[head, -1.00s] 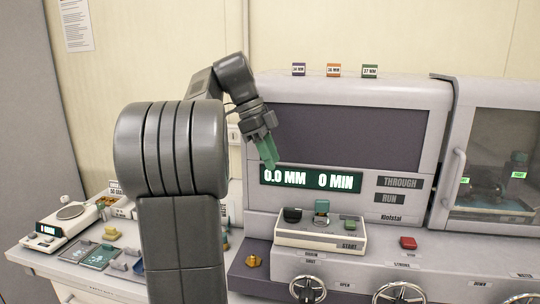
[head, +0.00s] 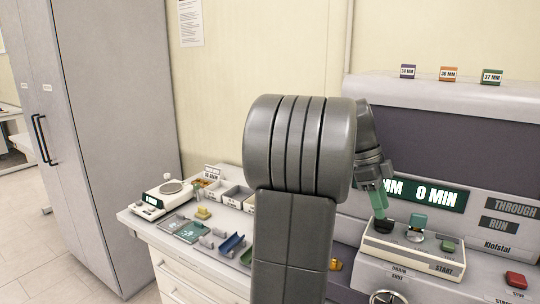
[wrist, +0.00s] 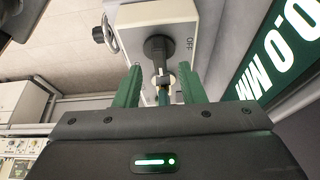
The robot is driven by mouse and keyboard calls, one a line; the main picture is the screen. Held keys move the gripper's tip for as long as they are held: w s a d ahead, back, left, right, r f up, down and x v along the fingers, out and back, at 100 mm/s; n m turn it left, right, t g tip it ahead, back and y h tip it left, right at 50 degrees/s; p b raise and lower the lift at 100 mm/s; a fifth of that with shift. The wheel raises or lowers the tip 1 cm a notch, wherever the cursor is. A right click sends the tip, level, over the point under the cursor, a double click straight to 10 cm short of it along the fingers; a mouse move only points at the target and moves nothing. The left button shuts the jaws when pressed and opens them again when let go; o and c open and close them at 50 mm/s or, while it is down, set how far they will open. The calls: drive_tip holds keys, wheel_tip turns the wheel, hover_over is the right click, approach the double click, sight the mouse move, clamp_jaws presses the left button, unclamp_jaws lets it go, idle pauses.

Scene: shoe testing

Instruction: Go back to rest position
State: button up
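My gripper (head: 378,207) has green fingers and hangs from my dark grey arm, above the left end of a cream control box in the head view. A dark round-ended lever (wrist: 160,47) on the cream box (wrist: 190,35), beside an OFF label, shows beyond the gap. In the head view the control box (head: 400,250) carries a dark knob (head: 383,227), a green-topped knob (head: 417,223) and a green START button (head: 448,245).
The grey machine (head: 430,95) with its display (head: 440,195) stands right, with small blocks on top. A bench at left holds a scale (head: 160,198), teal trays (head: 193,230) and small blocks. A tall grey cabinet (head: 120,130) stands further left. Floor (head: 40,240) is clear at far left.

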drive_tip(key=shift+x, duration=1.55)
drive_tip(key=shift+a+r, duration=0.1)
drive_tip(key=v, duration=1.4)
drive_tip(key=x, duration=1.4)
drive_tip(key=shift+n+t, duration=0.3)
drive_tip(key=shift+n, duration=0.5)
drive_tip(key=n, duration=0.2)
drive_tip(key=n+t+b, duration=0.1)
drive_tip(key=n, duration=0.1)
drive_tip(key=shift+s+t+h, duration=0.2)
drive_tip(key=shift+t+h, duration=0.1)
drive_tip(key=shift+n+t, duration=0.5)
drive_tip(key=shift+n, duration=1)
